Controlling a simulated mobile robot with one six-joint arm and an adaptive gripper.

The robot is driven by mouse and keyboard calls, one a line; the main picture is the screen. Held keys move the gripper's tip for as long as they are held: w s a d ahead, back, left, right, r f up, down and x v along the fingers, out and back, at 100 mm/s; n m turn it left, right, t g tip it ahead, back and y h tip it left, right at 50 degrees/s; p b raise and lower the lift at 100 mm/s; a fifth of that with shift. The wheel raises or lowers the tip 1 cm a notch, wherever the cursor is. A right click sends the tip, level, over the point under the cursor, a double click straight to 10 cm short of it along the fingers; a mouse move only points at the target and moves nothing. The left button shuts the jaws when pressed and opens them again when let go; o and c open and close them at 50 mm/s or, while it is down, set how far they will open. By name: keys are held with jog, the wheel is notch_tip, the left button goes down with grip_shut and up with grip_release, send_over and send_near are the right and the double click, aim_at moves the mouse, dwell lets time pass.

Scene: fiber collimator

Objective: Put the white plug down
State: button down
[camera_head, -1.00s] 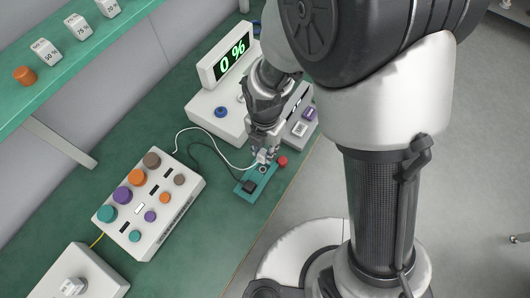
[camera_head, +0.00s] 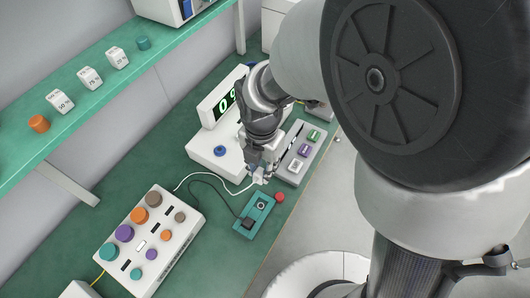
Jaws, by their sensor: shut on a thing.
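The white plug (camera_head: 258,179) is at the tips of my gripper (camera_head: 258,172), which is shut on it. A white cable runs from the plug to the left across the table. The plug is just above and beyond the teal block (camera_head: 253,219), apart from it in the picture. The teal block has a round socket (camera_head: 261,206) at its far end and a black plug (camera_head: 247,223) at its near end. My gripper hides part of the white plug.
A red knob (camera_head: 279,197) is right of the teal block. A grey tray (camera_head: 296,165) with coloured pieces lies right of my gripper. A display unit (camera_head: 207,150) stands behind. A white box with coloured knobs (camera_head: 176,245) is at the left.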

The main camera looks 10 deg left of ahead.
notch_tip(320, 180, down, 20)
jog(key=b, duration=0.6)
jog(key=shift+r, duration=0.25)
jog(key=shift+f+b, duration=0.1)
jog(key=shift+b, duration=0.2)
jog(key=shift+f, duration=0.15)
jog(key=c, duration=1.3)
grip_release()
jog(key=shift+c, duration=0.2)
